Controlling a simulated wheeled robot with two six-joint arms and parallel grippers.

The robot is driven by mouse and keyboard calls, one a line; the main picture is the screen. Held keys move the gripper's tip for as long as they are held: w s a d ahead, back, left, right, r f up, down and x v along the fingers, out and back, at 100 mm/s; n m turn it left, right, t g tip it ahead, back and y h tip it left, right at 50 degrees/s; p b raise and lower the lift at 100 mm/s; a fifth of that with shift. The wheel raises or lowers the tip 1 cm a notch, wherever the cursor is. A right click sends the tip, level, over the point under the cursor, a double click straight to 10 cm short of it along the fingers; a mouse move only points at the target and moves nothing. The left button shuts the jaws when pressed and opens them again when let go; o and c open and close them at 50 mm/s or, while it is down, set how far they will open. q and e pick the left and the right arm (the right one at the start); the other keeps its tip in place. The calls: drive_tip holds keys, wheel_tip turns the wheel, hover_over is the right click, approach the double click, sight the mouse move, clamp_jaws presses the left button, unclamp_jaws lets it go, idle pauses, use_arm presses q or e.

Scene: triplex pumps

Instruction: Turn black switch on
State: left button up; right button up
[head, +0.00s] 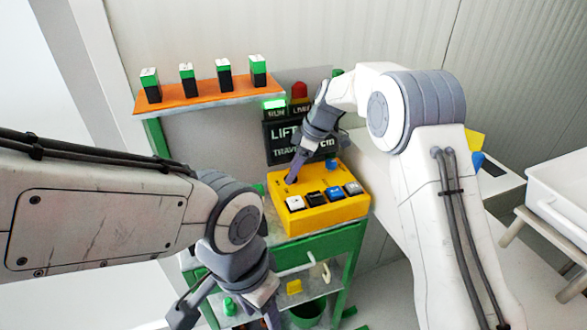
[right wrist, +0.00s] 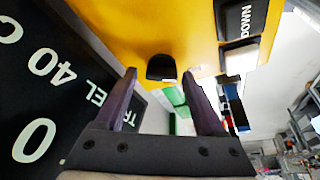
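A yellow control box (head: 318,217) stands on the green-framed stand. Its front row holds a white rocker (head: 295,203), a black rocker (head: 315,198), a blue rocker (head: 335,194) and a grey rocker (head: 353,188). My right gripper (head: 292,176) points down at the box's back left. In the right wrist view its two fingers (right wrist: 160,76) are apart, with a small black switch (right wrist: 161,68) on the yellow face between their tips. Whether they touch it is unclear. In the head view the gripper hides that switch. My left gripper (head: 229,314) is low in front, fingers apart and empty.
A black display panel (head: 290,140) with a lit green lamp (head: 274,104) and a red lamp (head: 299,91) stands behind the box. An orange shelf (head: 205,97) with several green-and-black blocks is at back left. A green bin (head: 307,314) sits below.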

idle(0.3)
drive_tip(key=v, duration=1)
drive_tip(key=shift+r+b, duration=0.2)
drive_tip(key=shift+b, duration=0.2)
drive_tip(key=shift+s, duration=0.1)
